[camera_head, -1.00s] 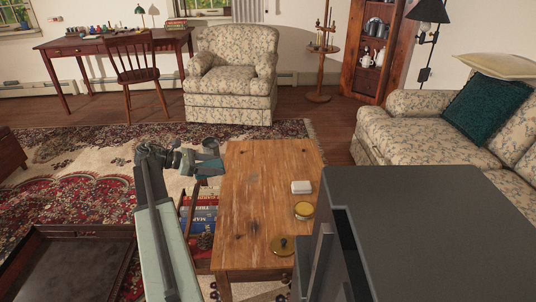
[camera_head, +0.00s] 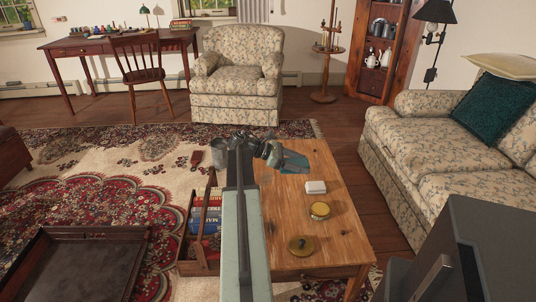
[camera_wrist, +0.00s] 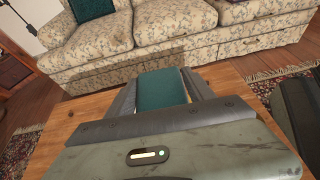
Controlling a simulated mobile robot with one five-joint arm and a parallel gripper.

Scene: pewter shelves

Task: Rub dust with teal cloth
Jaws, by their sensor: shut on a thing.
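My gripper (camera_head: 278,155) is shut on the teal cloth (camera_head: 297,163) over the far left part of the wooden table (camera_head: 300,210). In the wrist view the teal cloth (camera_wrist: 163,89) sits between the two grey fingers and stands out past them. The table (camera_wrist: 85,112) shows below it. I cannot tell whether the cloth touches the tabletop. I cannot make out dust for certain; the tabletop has some paler, worn patches, and my arm hides part of its left side.
On the table are a white block (camera_head: 315,187), a yellow-lidded tin (camera_head: 320,210) and a brass disc with a knob (camera_head: 301,245). A wooden carrier with books (camera_head: 207,217) stands left of it. A floral sofa (camera_head: 430,150) is at right. A dark tray table (camera_head: 85,235) is front left.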

